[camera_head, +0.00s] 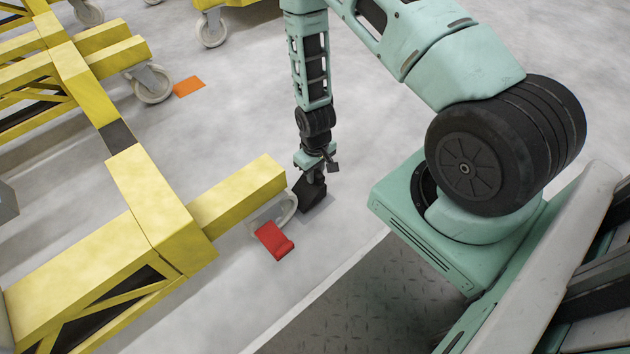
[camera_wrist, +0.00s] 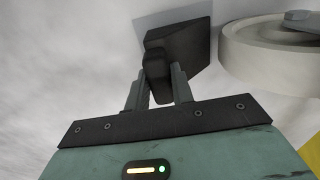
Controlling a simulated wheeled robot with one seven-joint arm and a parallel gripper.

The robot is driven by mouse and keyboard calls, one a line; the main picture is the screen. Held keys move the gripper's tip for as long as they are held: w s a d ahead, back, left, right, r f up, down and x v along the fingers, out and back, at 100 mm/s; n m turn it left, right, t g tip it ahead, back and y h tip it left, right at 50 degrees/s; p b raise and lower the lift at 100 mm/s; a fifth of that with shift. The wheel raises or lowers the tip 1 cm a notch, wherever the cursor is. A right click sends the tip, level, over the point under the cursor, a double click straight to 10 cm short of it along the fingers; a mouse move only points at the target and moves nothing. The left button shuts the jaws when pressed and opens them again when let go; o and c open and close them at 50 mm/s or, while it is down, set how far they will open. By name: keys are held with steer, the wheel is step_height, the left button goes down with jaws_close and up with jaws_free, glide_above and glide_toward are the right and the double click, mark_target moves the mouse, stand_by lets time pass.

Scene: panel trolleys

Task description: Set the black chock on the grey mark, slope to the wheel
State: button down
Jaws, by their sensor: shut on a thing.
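The black chock (camera_head: 312,196) is low over or on the floor, just right of the pale trolley wheel (camera_head: 289,209). My gripper (camera_head: 317,174) points down and is shut on its raised grip. In the wrist view the chock (camera_wrist: 190,46) is ahead of the two fingers (camera_wrist: 158,78), its right edge close to the wheel (camera_wrist: 262,52). A blue-grey patch (camera_wrist: 146,20), seemingly the grey mark, shows behind the chock, which hides part of it. I cannot tell whether the chock touches the floor or wheel, nor clearly which way its slope faces.
A red block-like piece (camera_head: 274,241) is beside the same wheel, in front of it. The yellow trolley frame (camera_head: 160,205) fills the left. Open floor lies behind the chock.

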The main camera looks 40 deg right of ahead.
steer(key=shift+f+b, duration=0.4)
steer(key=shift+f, duration=0.7)
steer(key=shift+f, duration=0.15)
steer(key=c, duration=1.2)
jaws_free()
